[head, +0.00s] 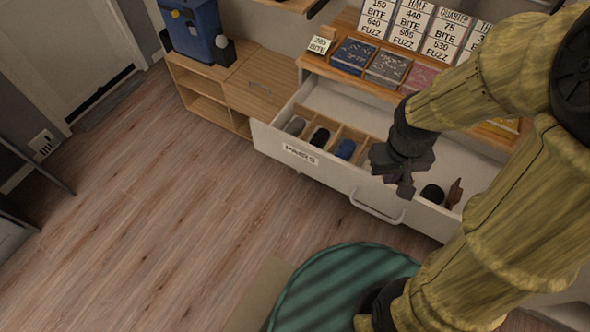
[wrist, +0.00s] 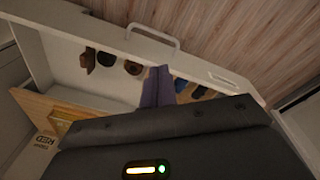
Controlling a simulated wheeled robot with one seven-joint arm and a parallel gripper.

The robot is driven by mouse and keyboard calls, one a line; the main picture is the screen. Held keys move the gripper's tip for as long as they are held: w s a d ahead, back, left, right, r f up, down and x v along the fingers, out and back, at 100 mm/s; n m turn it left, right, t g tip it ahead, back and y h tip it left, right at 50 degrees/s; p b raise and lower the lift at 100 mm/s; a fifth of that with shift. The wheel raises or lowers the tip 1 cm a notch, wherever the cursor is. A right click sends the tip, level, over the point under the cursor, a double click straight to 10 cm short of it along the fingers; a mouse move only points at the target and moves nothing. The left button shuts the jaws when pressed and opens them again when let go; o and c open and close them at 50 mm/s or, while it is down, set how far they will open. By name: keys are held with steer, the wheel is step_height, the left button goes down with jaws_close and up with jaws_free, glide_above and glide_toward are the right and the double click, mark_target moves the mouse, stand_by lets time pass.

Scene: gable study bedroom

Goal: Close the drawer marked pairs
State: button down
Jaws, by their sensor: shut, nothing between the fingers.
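The white drawer marked pairs (head: 335,174) is pulled well out, with its label (head: 300,153) at the left of its front and a bar handle (head: 377,207) near the middle. It holds small rolled items in wooden compartments (head: 327,133) and a few dark and brown items at the right. My gripper (head: 405,188) is shut and empty. It appears above the open drawer, close to the front panel's top edge. In the wrist view, the fingers (wrist: 158,84) point toward the drawer front (wrist: 115,42), with the handle (wrist: 153,36) beyond; contact cannot be told.
A wooden counter top (head: 318,66) above the drawer bears small boxes (head: 388,67) and price signs (head: 407,24). A low wooden cabinet (head: 248,85) with a blue object (head: 193,32) stands at the left. A round green item (head: 335,285) is at the front.

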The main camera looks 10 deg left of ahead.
mark_target(299, 160)
steer(key=w+a+f+n+t+h+b, duration=0.1)
steer(key=a+f+n+h+b, duration=0.35)
steer(key=f+n+b, duration=0.45)
steer(key=a+f+n+h+b, duration=0.3)
steer(key=f+n+h+b, duration=0.25)
steer(key=f, duration=0.45)
steer(key=a+f+n+t+y+b, duration=0.2)
steer(key=a+f+n+t+b, duration=0.2)
steer(key=a+n+t, duration=0.3)
steer(key=a+f+n+t+y+b, duration=0.2)
steer(key=a+f+n+t+b, duration=0.2)
steer(key=a, duration=0.9)
steer(key=f+n+t, duration=0.1)
steer(key=n+t, duration=0.2)
steer(key=t, duration=0.1)
steer(key=shift+w+a+n+b, duration=0.35)
steer(key=shift+a+b, duration=0.05)
steer(key=b+x, duration=0.2)
steer(key=x, duration=1.2)
steer(key=shift+w+a+f, duration=0.1)
steer(key=shift+f, duration=0.05)
steer(key=shift+w, duration=0.1)
